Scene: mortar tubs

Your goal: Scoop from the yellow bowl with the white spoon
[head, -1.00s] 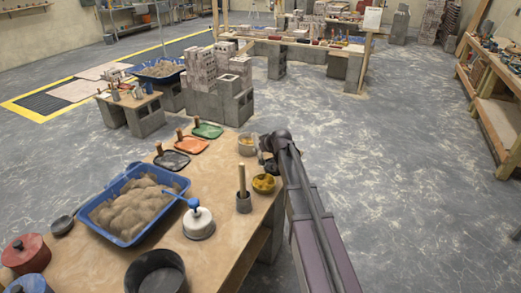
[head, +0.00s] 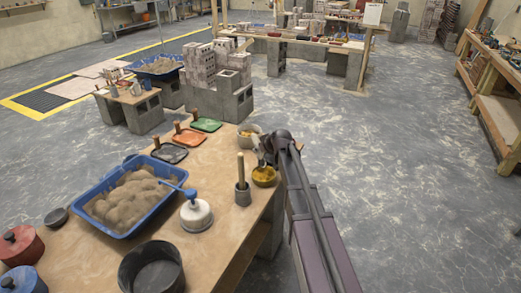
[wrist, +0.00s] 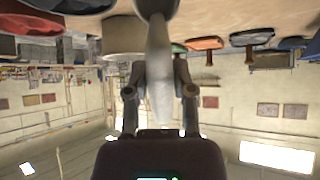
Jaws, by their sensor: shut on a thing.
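The yellow bowl (head: 264,177) stands near the right edge of the wooden table, with dark yellowish contents. My gripper (head: 266,152) is just behind and above it in the head view. My gripper (wrist: 159,92) is shut on the white spoon (wrist: 159,65), whose pale handle runs between the two fingers in the wrist view. The spoon's rounded head (wrist: 156,8) is at the top edge of that view, in shade. In the head view the spoon is a small pale sliver by the bowl; whether its head touches the contents cannot be told.
A pale cup (head: 248,136) stands close behind the bowl. A grey holder (head: 243,195) with an upright wooden stick and a white canister (head: 196,216) stand to the left. A blue tub (head: 160,207) of sand fills the table's middle. Open floor lies right.

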